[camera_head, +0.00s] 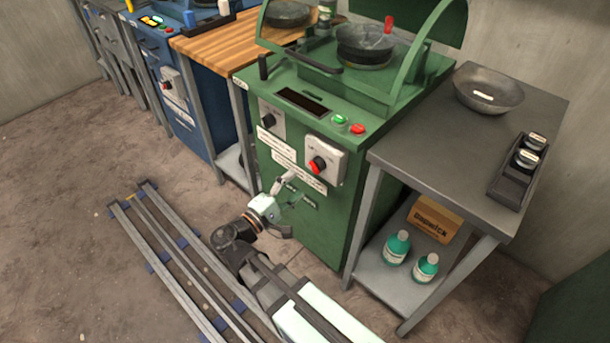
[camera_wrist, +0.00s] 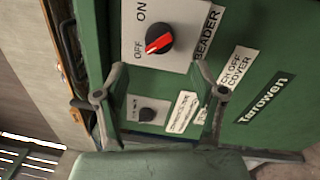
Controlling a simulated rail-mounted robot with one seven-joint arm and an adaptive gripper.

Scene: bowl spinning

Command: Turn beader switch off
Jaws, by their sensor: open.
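The beader switch is a pale box on the front of the green machine (camera_head: 345,205), with a red-and-black knob (camera_head: 318,165). In the wrist view the knob (camera_wrist: 158,38) shows its red bar slanted, beside the printed words ON and OFF and the label BEADER. I cannot tell which end of the bar is the pointer. My gripper (camera_head: 284,203) is in front of the machine, below the switch in the head view. In the wrist view its open fingers (camera_wrist: 160,68) are spread and empty, with the knob beyond the gap between the tips, apart from them.
A second switch box with a black knob (camera_head: 269,118) is on the same front; it also shows in the wrist view (camera_wrist: 148,114). Green and red buttons (camera_head: 357,129) sit above. A grey table (camera_head: 430,140) stands right, a wooden-topped one (camera_head: 220,45) left.

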